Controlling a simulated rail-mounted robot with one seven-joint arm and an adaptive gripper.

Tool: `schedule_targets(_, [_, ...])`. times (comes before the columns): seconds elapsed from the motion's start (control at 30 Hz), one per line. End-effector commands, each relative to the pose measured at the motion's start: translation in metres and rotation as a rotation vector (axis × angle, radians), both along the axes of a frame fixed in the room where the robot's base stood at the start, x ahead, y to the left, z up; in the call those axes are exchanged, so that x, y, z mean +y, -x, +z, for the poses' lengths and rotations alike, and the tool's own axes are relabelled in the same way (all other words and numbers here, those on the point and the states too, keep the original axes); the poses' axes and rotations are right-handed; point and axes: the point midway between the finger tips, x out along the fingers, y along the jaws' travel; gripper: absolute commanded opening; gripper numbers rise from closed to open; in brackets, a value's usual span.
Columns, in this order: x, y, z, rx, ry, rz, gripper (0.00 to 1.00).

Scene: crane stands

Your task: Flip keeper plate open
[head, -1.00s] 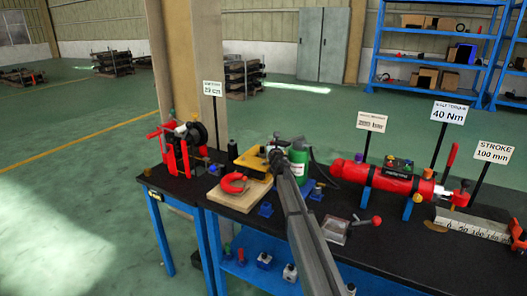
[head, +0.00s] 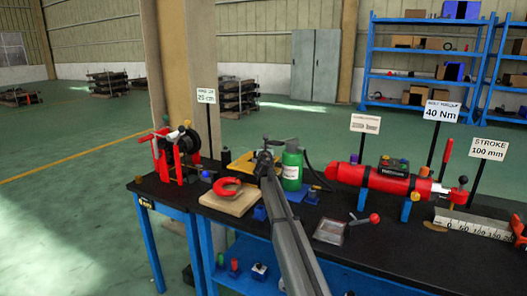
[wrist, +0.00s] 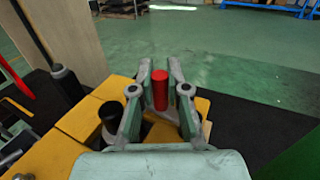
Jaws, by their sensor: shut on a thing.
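The yellow fixture (head: 241,163) sits on the black bench, partly hidden behind my gripper (head: 264,158). In the wrist view, my gripper (wrist: 160,72) is shut on an upright red handle (wrist: 160,92), which stands between its two fingers. A yellow plate or block (wrist: 70,143) lies below the fingers, with a black knob (wrist: 109,112) just left of them. I cannot tell which yellow part is the keeper plate, or where the handle joins it.
A green bottle (head: 292,168) stands close to the right of my gripper. A red shackle (head: 228,188) lies on a wooden board (head: 229,204) in front of the fixture. A red winch (head: 176,150) stands at left, a red cylinder (head: 372,180) at right.

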Motion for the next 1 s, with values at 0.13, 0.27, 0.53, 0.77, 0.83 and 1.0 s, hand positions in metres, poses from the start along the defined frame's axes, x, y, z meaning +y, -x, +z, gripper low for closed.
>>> schedule_targets(0.13, [0.001,0.000,0.000,0.000,0.000,0.002,0.26])
schedule_targets(0.27, [0.001,0.000,0.000,0.000,0.000,0.002,0.26])
schedule_targets(0.53, [0.001,0.006,0.000,0.000,0.000,0.001,0.26])
schedule_targets(0.77, [0.002,0.034,0.000,0.000,0.000,0.002,0.26])
schedule_targets(0.83, [0.003,0.047,0.000,0.000,0.000,0.002,0.26])
schedule_targets(1.0, [0.005,0.081,0.000,-0.001,0.000,0.002,0.26])
